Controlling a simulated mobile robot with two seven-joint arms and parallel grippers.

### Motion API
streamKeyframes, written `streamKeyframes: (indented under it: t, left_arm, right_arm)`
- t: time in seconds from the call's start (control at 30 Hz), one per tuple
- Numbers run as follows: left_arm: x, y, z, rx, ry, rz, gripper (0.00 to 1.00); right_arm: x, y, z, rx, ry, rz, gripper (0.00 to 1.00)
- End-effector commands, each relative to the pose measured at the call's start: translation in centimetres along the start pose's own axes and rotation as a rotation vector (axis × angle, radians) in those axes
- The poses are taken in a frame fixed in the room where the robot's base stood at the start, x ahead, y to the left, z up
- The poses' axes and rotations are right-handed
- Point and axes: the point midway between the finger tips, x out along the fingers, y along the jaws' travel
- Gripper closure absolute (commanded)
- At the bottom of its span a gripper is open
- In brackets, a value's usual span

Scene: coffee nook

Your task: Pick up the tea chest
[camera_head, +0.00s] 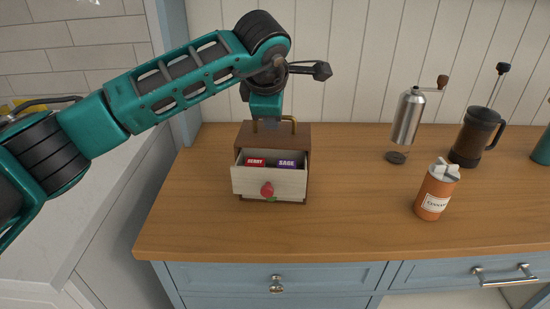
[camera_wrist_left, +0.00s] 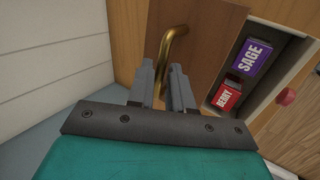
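The tea chest (camera_head: 302,140) is a small brown wooden box with a brass handle on its lid. It stands upright on the counter, with its pale front drawer (camera_head: 270,184) pulled out. Red BERRY and purple SAGE packets show in the drawer. The drawer front has a red knob. My left gripper (camera_head: 268,124) is above the lid at the brass handle (camera_wrist_left: 174,42). My right gripper is not in view.
On the wooden counter (camera_head: 345,225), an orange canister (camera_head: 435,195) stands to the right. Behind it are a steel grinder (camera_head: 408,118), a dark French press (camera_head: 473,138) and a green object at the right edge. The counter between chest and canister is clear. A panelled wall is behind.

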Motion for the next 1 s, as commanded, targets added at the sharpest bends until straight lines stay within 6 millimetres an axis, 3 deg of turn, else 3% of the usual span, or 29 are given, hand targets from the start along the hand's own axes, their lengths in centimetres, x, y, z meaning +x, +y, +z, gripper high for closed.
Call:
streamKeyframes:
  t: [0.2,1.0]
  left_arm:
    - [-0.03,0.02,-0.02,0.0,0.0,0.0,1.0]
    - [-0.04,0.02,-0.03,-0.001,0.0,0.0,1.0]
  right_arm:
    - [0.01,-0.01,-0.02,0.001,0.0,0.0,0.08]
    - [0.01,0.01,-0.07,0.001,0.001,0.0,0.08]
